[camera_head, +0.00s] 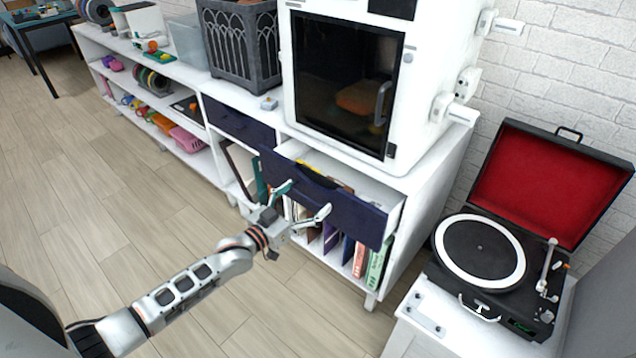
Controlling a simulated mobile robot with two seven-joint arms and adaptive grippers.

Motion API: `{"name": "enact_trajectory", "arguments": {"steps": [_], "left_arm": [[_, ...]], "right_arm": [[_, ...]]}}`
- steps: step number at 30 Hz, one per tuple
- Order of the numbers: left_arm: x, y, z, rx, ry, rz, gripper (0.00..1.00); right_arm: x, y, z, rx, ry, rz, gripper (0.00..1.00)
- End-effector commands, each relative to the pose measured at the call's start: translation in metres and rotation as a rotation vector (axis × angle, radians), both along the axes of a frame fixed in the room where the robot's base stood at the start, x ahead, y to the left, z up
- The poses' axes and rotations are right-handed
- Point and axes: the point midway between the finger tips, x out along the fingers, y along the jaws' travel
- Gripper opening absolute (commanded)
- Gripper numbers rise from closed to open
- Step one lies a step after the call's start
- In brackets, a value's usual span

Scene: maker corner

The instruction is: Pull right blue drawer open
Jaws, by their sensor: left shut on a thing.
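The right blue drawer (357,217) is in the white cabinet under the 3D printer. It stands partly open, its dark blue front away from the cabinet and part of its inside showing from above. My left gripper (304,201) is at the lower left part of the drawer front, one finger near its left side and one below its middle. It is shut on the drawer, though the exact contact is hard to see. The left blue drawer (238,127) is closed. My right gripper is not in view.
Books and folders (372,262) stand on the shelf below the drawer. A white 3D printer (345,85) sits on top of the cabinet. A record player (485,260) with a red-lined lid stands at the right. The wooden floor (130,205) at the left is clear.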

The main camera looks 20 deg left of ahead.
Motion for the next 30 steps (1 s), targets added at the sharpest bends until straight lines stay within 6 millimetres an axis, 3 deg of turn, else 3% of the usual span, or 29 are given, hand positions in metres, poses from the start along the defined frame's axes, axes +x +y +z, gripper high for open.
{"name": "enact_trajectory", "arguments": {"steps": [1,3,18,24,30], "left_arm": [[-0.015,0.004,0.009,0.0,-0.003,-0.002,0.51],[-0.033,0.01,0.008,0.0,-0.002,-0.003,0.51],[-0.161,0.056,0.003,-0.001,0.004,-0.003,0.51],[-0.198,0.069,0.001,-0.002,0.004,-0.004,0.51],[-0.22,0.077,0.0,-0.002,0.003,-0.004,0.51]], "right_arm": [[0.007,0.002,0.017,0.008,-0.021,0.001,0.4],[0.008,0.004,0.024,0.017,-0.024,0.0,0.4],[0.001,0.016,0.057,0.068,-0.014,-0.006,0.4],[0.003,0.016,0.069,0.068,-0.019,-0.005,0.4],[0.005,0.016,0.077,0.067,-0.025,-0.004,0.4]]}}
